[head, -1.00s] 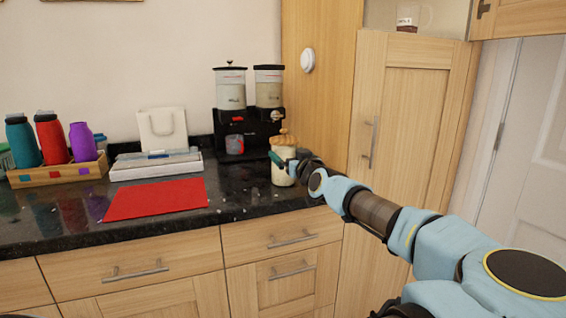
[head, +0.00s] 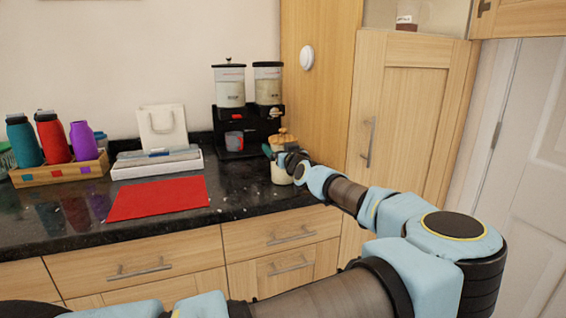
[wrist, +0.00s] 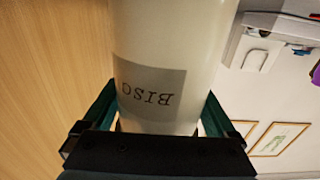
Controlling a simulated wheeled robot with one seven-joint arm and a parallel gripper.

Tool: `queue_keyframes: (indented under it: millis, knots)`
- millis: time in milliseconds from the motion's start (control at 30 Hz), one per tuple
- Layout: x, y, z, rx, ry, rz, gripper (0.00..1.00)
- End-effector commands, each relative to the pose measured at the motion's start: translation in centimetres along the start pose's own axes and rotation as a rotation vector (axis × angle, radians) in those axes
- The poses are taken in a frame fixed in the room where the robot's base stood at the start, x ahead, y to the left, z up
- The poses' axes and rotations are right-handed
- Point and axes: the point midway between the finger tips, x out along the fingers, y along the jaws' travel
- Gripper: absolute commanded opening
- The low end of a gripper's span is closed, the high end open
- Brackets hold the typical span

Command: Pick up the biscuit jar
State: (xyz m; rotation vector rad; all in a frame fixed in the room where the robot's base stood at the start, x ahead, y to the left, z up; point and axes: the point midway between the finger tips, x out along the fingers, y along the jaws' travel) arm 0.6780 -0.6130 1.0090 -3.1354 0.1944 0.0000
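The biscuit jar (head: 279,175) is a cream cylinder with a wooden lid, upright at the right end of the dark counter in front of the black dispenser. In the wrist view the jar (wrist: 165,40) appears upside down, with a grey label reading "BISC". My gripper (head: 276,155) is at the jar's upper body and partly covers it. In the wrist view my gripper's teal fingers (wrist: 161,100) lie on both sides of the jar, with no visible gap at the tips. The fingertips are partly hidden by the jar. No clearance between jar and counter is visible.
The black dispenser (head: 250,130) with two clear canisters stands close behind the jar. A red mat (head: 158,198) lies to the left, beside a white tray (head: 157,170) and a wooden rack of bottles (head: 60,174). A tall wooden cabinet (head: 405,110) rises on the right.

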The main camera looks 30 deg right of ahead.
Motion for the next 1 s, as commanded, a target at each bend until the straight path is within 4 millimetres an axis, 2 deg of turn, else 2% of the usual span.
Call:
queue_keyframes:
  millis: [67, 733, 1000]
  knots:
    - [-0.01, -0.02, -0.01, 0.0, 0.0, 0.0, 0.76]
    - [-0.02, -0.04, -0.03, 0.0, 0.0, -0.001, 0.01]
    - [-0.01, -0.01, -0.32, -0.002, 0.004, 0.0, 0.0]
